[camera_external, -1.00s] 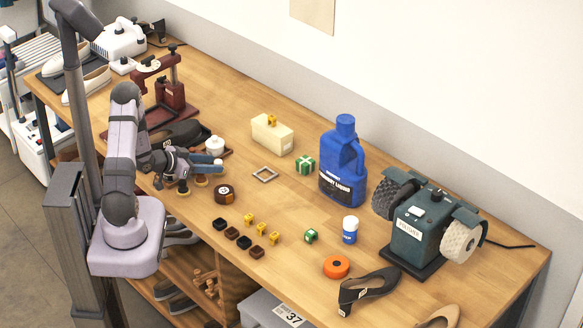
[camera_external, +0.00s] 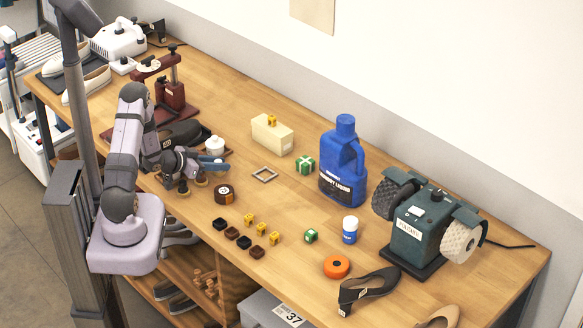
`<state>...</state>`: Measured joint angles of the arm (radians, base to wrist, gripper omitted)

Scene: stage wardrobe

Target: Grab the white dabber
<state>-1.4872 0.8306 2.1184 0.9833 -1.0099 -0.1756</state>
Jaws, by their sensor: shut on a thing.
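My gripper (camera_external: 212,164) is low over the left part of the workbench, its blue-grey fingers pointing right. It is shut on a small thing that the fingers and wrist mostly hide. I cannot make out the colour of the held thing. Small dabbers with tan and dark parts (camera_external: 184,188) stand on the bench just below and in front of the gripper. Which of them is the white one cannot be told in this view.
A white-lidded jar (camera_external: 215,144) stands on a dark tray just behind my gripper. A brown round tin (camera_external: 224,193) is to the front right. A dark shoe (camera_external: 183,134) and a dark red press (camera_external: 172,90) are behind. The bench's front edge is close.

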